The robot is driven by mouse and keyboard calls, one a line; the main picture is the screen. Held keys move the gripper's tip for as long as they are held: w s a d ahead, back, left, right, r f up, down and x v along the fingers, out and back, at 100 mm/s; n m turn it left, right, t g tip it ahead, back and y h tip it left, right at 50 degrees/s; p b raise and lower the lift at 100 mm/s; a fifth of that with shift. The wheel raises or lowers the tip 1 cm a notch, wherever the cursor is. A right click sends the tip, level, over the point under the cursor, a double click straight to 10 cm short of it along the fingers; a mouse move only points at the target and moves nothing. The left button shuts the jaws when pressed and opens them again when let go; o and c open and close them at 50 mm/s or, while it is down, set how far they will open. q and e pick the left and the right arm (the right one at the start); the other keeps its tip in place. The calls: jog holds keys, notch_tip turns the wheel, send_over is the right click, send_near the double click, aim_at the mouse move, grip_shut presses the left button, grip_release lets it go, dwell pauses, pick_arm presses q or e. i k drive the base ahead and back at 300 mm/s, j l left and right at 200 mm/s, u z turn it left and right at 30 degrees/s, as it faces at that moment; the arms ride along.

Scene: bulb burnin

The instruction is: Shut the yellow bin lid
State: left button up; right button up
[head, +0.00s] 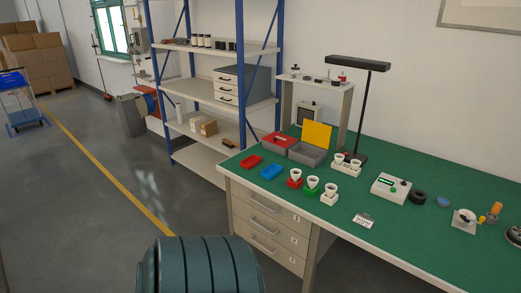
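The yellow bin lid (317,134) stands raised and roughly upright at the back of a grey bin (307,154) on the green workbench. The bin is open at the top; what lies inside is too small to tell. Beside it on the left is a grey bin with a red lid (279,140), and that lid lies shut. Neither of my grippers shows in the head view.
A black lamp (362,110) and a white meter (391,187) are to the right. Shelving (215,52) stands behind left.

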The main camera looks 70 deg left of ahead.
aim_at(317, 134)
jog(key=u, duration=0.5)
jog(key=i+u, duration=0.15)
jog(key=u, duration=0.8)
jog(key=i+l+u, duration=0.1)
jog(key=u, duration=0.4)
jog(key=i+j, duration=0.1)
jog(key=j+u, duration=0.05)
jog(key=j, duration=0.05)
